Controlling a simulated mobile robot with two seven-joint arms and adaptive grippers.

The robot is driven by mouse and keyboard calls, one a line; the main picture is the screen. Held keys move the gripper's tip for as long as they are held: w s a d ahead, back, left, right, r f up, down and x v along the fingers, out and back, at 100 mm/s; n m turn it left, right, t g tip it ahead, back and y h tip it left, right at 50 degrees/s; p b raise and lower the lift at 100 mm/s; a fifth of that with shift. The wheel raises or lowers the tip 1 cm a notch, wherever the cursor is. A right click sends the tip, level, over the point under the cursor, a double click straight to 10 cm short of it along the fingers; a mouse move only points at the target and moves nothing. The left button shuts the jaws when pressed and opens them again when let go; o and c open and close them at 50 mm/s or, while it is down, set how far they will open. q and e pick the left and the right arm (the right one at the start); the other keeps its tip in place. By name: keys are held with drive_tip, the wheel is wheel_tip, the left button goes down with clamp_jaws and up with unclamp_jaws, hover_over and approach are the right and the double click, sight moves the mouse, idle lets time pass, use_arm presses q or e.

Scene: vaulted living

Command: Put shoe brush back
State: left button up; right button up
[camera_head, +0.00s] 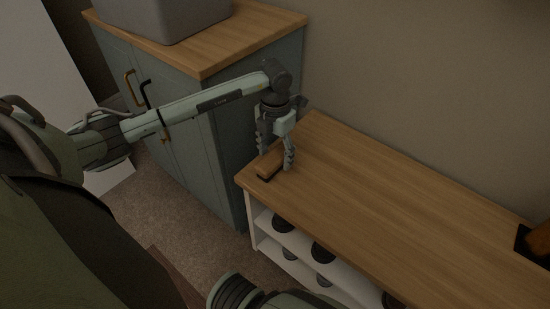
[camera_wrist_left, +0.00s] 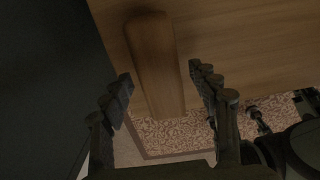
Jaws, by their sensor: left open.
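The shoe brush (camera_head: 269,164), a brown wooden block with a dark underside, lies at the left end of the wooden bench top (camera_head: 390,205), close to the front corner. My left gripper (camera_head: 276,158) points down over it, open, with a finger on either side. In the left wrist view the brush's smooth wooden back (camera_wrist_left: 152,60) lies between the two open fingers (camera_wrist_left: 163,88), with visible gaps beside it. My right gripper does not show.
A brown object on a dark base (camera_head: 537,243) stands at the bench's right, cut off by the picture edge. Dark round items (camera_head: 322,252) sit on the shelves below. A green cabinet (camera_head: 225,130) with a grey bin (camera_head: 165,18) adjoins the bench. The bench's middle is clear.

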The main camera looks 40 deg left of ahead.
sight(275, 156)
use_arm(q)
wheel_tip(275, 156, up, 10)
idle(0.3)
drive_tip(key=shift+f, duration=0.1)
